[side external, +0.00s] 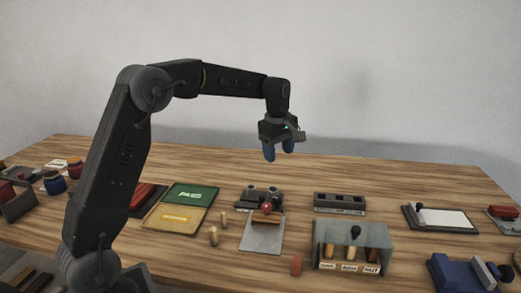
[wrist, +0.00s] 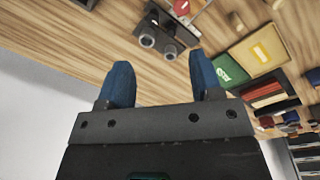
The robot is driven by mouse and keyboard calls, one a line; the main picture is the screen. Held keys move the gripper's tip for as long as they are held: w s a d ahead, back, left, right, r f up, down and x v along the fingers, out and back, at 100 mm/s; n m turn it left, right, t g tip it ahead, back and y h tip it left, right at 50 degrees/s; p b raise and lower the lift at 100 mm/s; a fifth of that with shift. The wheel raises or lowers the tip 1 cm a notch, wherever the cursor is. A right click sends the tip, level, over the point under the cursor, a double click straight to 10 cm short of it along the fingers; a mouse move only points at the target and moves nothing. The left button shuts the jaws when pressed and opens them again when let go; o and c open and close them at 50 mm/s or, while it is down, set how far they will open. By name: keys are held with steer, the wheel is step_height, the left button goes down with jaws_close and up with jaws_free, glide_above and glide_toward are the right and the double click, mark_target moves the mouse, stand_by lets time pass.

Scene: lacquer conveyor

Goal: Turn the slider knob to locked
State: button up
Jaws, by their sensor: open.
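My gripper (side external: 278,150) hangs above the middle of the table, its two blue fingers apart and nothing between them. It also shows open in the wrist view (wrist: 162,82). Which part is the slider knob I cannot tell for sure. A round red knob (side external: 266,208) stands at a grey plate with a brown bar, below my gripper and apart from it; a red part at the wrist view's top edge (wrist: 181,7) may be the same. A black knob (side external: 356,230) sits at a grey box with labelled slots. No locked mark is readable.
A dark block with two round cylinders (side external: 262,194) stands behind the red knob. Green and yellow trays (side external: 190,195) lie to the left, with small wooden pegs (side external: 213,236) nearby. A white-topped board (side external: 447,219) and a blue device (side external: 460,274) are at the right.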

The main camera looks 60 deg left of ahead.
steer(key=s+d+r+m+t, duration=0.1)
steer(key=s+d+r+m, duration=0.2)
steer(key=s, duration=0.3)
steer(key=s+d+r+m+t, duration=0.1)
steer(key=s+d+r+m, duration=0.2)
steer(key=s+d+m, duration=0.2)
steer(key=shift+s+r, duration=0.2)
steer(key=shift+s, duration=0.15)
